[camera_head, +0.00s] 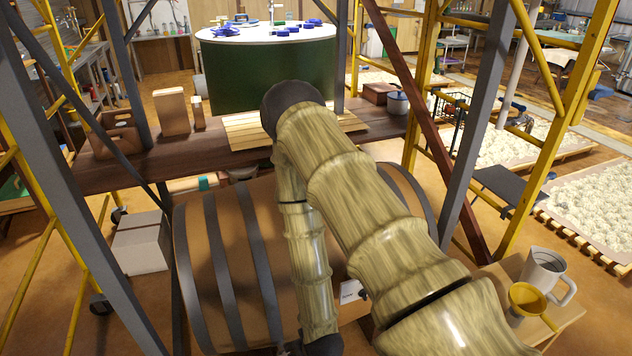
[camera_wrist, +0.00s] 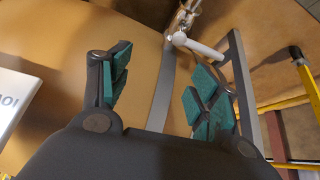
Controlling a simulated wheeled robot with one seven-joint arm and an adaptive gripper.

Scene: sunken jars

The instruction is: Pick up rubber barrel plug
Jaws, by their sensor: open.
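I cannot make out the rubber barrel plug in either view. A large brown barrel (camera_head: 228,265) with dark hoops lies on its side under the wooden shelf in the head view. My arm crosses in front of it and hides part of it. A white label (camera_head: 351,291) shows beside my arm, and a white card with dark letters (camera_wrist: 14,100) shows at the left of the wrist view. My gripper (camera_wrist: 157,75) is open and empty, its teal-padded fingers spread over a plain orange-brown surface. In the head view its fingers cannot be made out.
A dark wooden shelf (camera_head: 110,175) holds a wooden block (camera_head: 172,112) and a slatted board (camera_head: 245,132). Grey posts (camera_head: 480,130) and yellow scaffold bars (camera_head: 545,130) stand around. A grey mug (camera_head: 541,268) and yellow funnel (camera_head: 526,298) stand at lower right. A pale box (camera_head: 140,243) stands left.

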